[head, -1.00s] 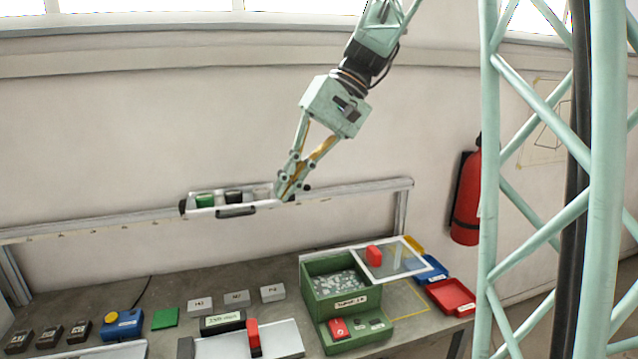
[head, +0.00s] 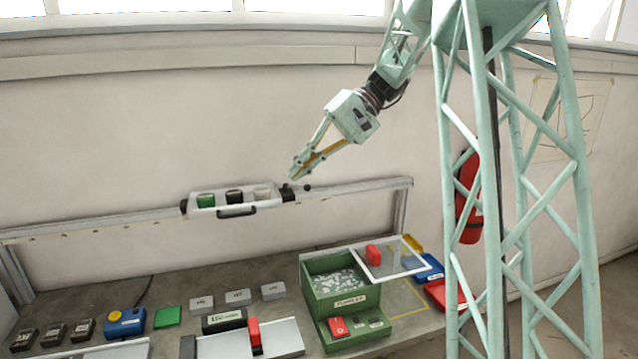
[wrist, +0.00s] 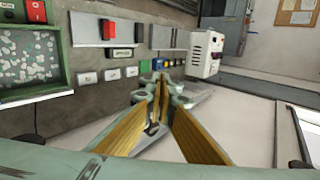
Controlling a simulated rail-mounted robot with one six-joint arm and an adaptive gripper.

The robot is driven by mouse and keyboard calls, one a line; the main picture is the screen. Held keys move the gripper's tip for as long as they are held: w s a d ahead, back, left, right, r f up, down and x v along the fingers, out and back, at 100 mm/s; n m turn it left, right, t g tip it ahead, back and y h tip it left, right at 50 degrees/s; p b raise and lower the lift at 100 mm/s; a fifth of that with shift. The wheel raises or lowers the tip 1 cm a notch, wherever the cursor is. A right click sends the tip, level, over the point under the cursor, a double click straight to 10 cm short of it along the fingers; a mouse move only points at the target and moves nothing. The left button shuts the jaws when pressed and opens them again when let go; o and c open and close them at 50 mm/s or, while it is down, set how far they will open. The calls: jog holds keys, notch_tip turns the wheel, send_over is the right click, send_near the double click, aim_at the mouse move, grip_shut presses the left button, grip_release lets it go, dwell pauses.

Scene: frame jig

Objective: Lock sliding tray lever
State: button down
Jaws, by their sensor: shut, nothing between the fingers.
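The white sliding tray (head: 205,212) sits on the wall rail, with a dark handle (head: 237,212) on its front. It holds a green, a black and a pale block. At its right end is a small black part (head: 287,193), with a dark knob (head: 307,188) beside it. These look like the lever, but whether it is locked is too small to tell. My gripper (head: 293,175) is shut and empty, just above the tray's right end and apart from it. In the wrist view its fingertips (wrist: 160,82) are together with nothing between them.
The rail (head: 352,191) runs along the wall. Below, the bench holds a green bin (head: 340,305), a framed panel with a red handle (head: 373,255), several grey blocks and a blue box (head: 124,322).

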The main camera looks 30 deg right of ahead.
jog(key=w+d+f+t+y+p, duration=0.1)
jog(key=w+d+f+y, duration=0.1)
jog(key=d, duration=0.7)
jog(key=w+d+f+t+y+p, duration=0.1)
jog(key=w+d+f, duration=0.3)
jog(key=d, duration=0.5)
jog(key=w+d+f+t+y+p, duration=0.2)
jog(key=w+d+f, duration=0.2)
jog(key=w+d, duration=0.3)
jog(key=shift+d+t+y, duration=0.3)
jog(key=shift+d, duration=0.9)
jog(key=shift+w+a+f, duration=0.15)
jog(key=shift+a, duration=0.05)
jog(key=s+a+p+x, duration=0.1)
jog(key=s+x, duration=0.1)
jog(key=x, duration=1)
jog(key=shift+s+a+f, duration=0.15)
jog(key=shift+s+a, duration=0.05)
jog(key=shift+s, duration=0.05)
